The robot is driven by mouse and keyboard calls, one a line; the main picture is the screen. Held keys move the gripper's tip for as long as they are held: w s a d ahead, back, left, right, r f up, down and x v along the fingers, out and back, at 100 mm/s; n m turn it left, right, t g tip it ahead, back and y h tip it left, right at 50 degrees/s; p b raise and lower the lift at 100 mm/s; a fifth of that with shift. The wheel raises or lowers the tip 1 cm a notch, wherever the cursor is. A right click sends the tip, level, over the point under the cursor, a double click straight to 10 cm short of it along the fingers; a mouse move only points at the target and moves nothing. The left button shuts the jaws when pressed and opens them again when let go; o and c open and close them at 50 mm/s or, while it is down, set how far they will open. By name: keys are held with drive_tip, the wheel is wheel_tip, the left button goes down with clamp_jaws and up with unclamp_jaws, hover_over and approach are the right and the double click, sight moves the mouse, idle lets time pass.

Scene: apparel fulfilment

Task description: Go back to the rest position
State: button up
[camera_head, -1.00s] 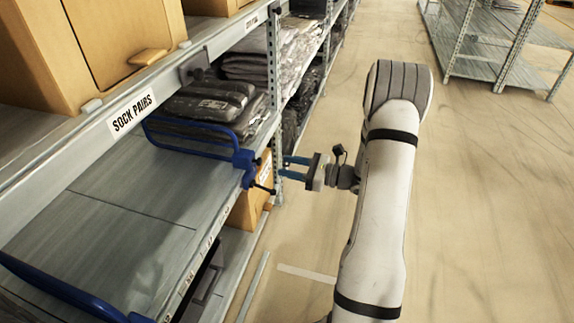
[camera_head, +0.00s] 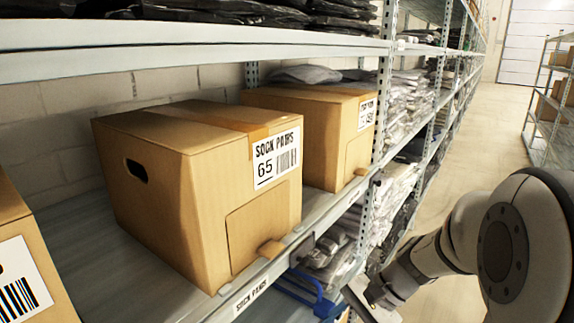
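My arm (camera_head: 480,235) comes in from the right edge of the head view, its large rounded joint close to the camera.
A carton labelled SOCK PAIRS 65 (camera_head: 215,200) stands on the shelf (camera_head: 85,235), with another carton (camera_head: 325,135) behind it. A third carton (camera_head: 25,250) is cut off at left. Bagged garments (camera_head: 400,110) fill bays beyond. The aisle floor (camera_head: 475,130) is clear; another rack (camera_head: 553,105) stands right.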

drive_tip(key=s+d+r+n+t+h+p, duration=0.2)
drive_tip(key=s+r+n+h+p, duration=0.1)
drive_tip(key=r, duration=0.5)
drive_tip(key=s+d+r+n+t+h+p, duration=0.1)
drive_tip(key=s+r+n+h+p, duration=0.3)
drive_tip(key=r, duration=0.5)
drive_tip(key=d+n+h+p, duration=0.1)
drive_tip(key=n+p, duration=0.1)
drive_tip(key=p, duration=0.1)
drive_tip(key=shift+s+d+r+t+p, duration=0.15)
drive_tip(key=shift+s+d+t+p, duration=0.1)
drive_tip(key=shift+t+p, duration=0.15)
drive_tip(key=shift+c, duration=1)
